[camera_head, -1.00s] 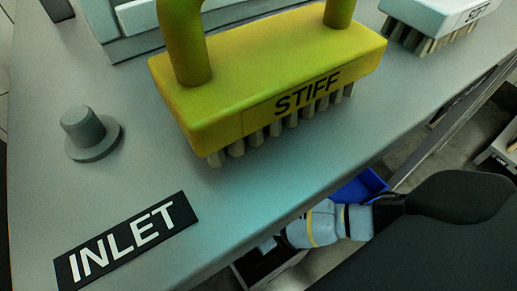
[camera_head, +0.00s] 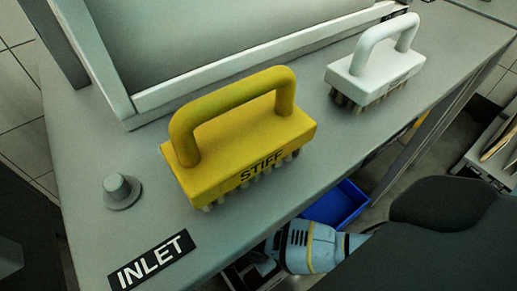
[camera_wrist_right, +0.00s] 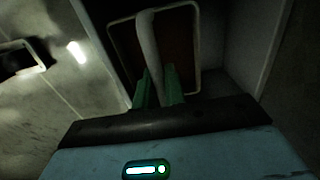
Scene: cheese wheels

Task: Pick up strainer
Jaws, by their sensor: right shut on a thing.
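In the right wrist view, the green fingers of my right gripper (camera_wrist_right: 160,88) are shut on an upright pale handle (camera_wrist_right: 149,45). The handle stands in front of a pale rectangular rim with a dark brown inside (camera_wrist_right: 197,50); this looks like the strainer, but the view is too dark to be sure. In the head view my right forearm (camera_head: 305,247) reaches in below the bench's front edge, and the fingers and the held thing are hidden or too dark to make out. My left gripper is not in view.
On the grey bench (camera_head: 90,170) stand a yellow STIFF brush (camera_head: 240,150), a white brush (camera_head: 375,65), a grey knob (camera_head: 121,190) and an INLET label (camera_head: 152,262). A blue bin (camera_head: 338,204) sits below the front edge. A framed panel (camera_head: 230,40) rises behind.

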